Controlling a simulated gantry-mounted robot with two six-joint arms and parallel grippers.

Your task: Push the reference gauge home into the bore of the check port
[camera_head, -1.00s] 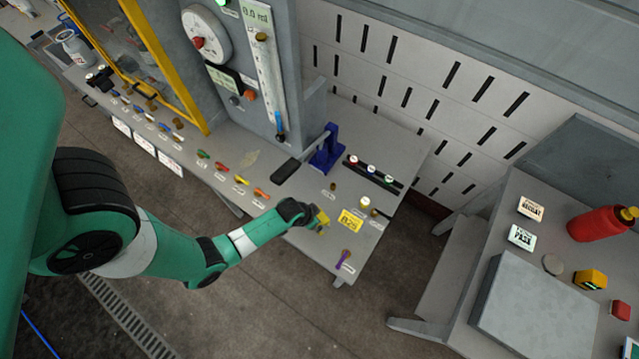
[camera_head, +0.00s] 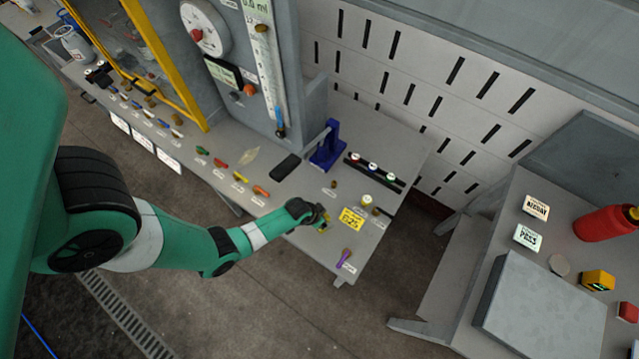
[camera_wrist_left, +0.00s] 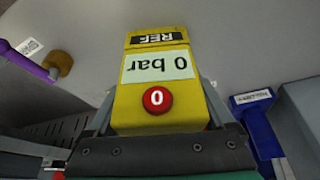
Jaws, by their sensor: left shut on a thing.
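The reference gauge (camera_wrist_left: 158,66) is a yellow block with a black REF label, a "0 bar" display and a red 0 button. It fills the middle of the left wrist view, with its lettering upside down. My left gripper (camera_head: 322,222) is shut on it, low over the front part of the bench. In the head view only a bit of yellow shows at the fingers. I cannot make out the check port or its bore for certain, nor whether the gauge touches anything. My right gripper is not in view.
A purple-handled tool (camera_head: 344,259) lies near the bench's front corner. A blue stand (camera_head: 327,147) and a rack of coloured-topped pieces (camera_head: 373,168) are behind. Several coloured handles (camera_head: 240,177) line the bench to the left.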

